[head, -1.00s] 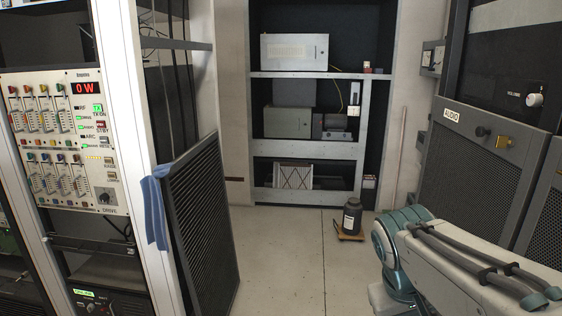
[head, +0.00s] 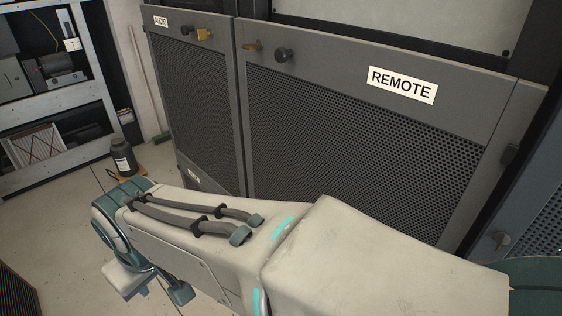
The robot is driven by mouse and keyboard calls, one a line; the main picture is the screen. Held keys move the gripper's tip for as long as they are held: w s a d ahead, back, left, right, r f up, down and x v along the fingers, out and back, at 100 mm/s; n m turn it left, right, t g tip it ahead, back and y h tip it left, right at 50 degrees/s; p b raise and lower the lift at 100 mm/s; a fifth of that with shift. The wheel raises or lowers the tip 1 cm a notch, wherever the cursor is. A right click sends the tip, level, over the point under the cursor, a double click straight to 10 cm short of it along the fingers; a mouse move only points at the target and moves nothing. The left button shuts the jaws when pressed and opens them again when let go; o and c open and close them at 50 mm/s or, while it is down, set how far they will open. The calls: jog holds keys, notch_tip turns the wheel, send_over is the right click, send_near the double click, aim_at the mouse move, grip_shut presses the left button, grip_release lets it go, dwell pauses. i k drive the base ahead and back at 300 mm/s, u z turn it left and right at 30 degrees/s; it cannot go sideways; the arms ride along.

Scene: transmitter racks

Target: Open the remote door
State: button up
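The remote door (head: 372,140) is a grey panel with dark perforated mesh and a white REMOTE label (head: 403,85). It fills the middle and right of the head view and looks closed, flush with its neighbour. My gripper is not clearly visible.
The audio door (head: 198,100) stands closed left of the remote door, with its own knob and brass latch. A black bottle (head: 123,157) stands on the floor at left, near a broom (head: 147,85). Open shelves (head: 55,120) are at far left.

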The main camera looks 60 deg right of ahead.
aim_at(419, 144)
jog(key=u, duration=0.15)
jog(key=i, duration=0.2)
jog(key=z, duration=3.4)
jog(key=k, duration=0.3)
jog(key=u, duration=1.05)
